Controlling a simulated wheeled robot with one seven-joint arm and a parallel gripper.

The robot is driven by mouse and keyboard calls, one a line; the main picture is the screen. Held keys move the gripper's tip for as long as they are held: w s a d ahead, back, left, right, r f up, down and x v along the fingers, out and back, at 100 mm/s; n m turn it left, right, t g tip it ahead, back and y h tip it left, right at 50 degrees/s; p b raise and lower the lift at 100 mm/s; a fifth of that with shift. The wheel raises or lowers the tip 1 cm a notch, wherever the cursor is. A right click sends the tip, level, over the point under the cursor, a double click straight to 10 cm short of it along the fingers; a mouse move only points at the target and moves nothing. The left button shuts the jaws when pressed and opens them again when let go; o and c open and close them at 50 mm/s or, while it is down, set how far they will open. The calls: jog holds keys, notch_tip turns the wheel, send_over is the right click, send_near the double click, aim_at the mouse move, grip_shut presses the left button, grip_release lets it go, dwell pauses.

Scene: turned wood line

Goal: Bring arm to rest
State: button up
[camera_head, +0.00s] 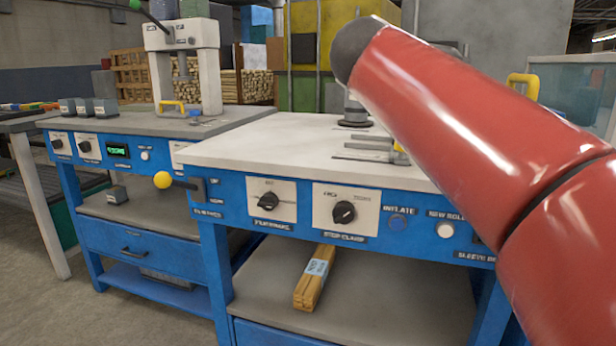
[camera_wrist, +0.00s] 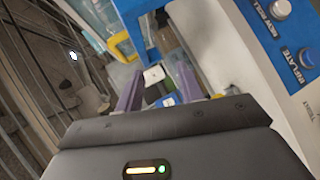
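My gripper (camera_wrist: 159,72) shows in the wrist view with its two purple fingers apart and nothing held between them. A white and green item and other things appear behind the gap, at some distance. My red arm crosses the right side of the head view, raised in front of the near blue bench (camera_head: 232,205). The gripper itself is outside the head view.
The near bench's pale top carries metal fittings (camera_head: 365,152); a wood bundle (camera_head: 314,277) lies on its lower shelf. A white press (camera_head: 185,65) stands on the left bench. Open floor shows at lower left.

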jog(key=s+a+f+m+y+p, duration=0.1)
jog(key=s+f+y, duration=0.3)
jog(key=f, duration=0.6)
jog(key=s+a+f+m+g+y+p, duration=0.1)
jog(key=s+a+f+m+y+p, duration=0.1)
jog(key=s+f, duration=0.7)
jog(key=s+a+f+m+g+y+p, duration=0.1)
jog(key=s+f+y, duration=0.5)
jog(key=f, duration=0.6)
jog(key=a+m+p, duration=0.1)
jog(key=a, duration=0.1)
jog(key=shift+s+a, duration=0.4)
jog(key=shift+r, duration=0.1)
